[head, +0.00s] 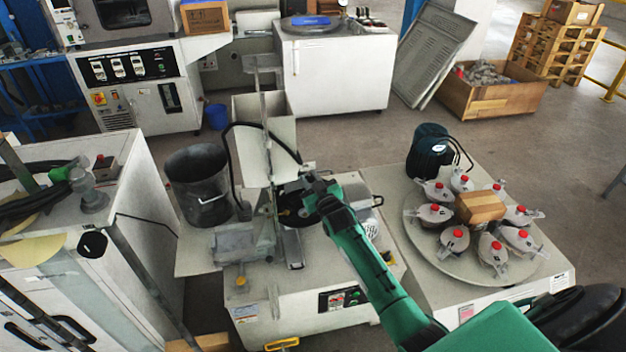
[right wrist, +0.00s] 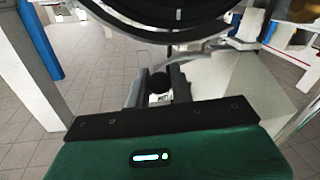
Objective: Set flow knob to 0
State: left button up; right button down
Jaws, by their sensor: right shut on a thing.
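My right gripper (head: 298,193) reaches the middle machine (head: 262,318), beside its tall light hopper (head: 249,110) and dark round part. In the right wrist view, the two grey fingers of my right gripper (right wrist: 158,78) stand either side of a small dark round knob (right wrist: 158,86) and are shut on it. I cannot read any scale or the knob's setting. In the head view the knob is hidden by the gripper and wrist. My left gripper is not in view.
A dark bucket (head: 197,186) stands left of the hopper. A white cabinet (head: 130,215) stands at the left. A large black ring (right wrist: 160,32) hangs close above the fingers.

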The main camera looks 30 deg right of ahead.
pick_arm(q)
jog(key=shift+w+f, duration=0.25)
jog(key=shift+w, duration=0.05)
pick_arm(e)
jog(key=a, duration=0.3)
jog(key=shift+w+a, duration=0.1)
jog(key=shift+w, duration=0.3)
jog(key=c, duration=1.5)
grip_release()
jog(key=shift+o, duration=1.1)
jog(key=shift+a, duration=0.15)
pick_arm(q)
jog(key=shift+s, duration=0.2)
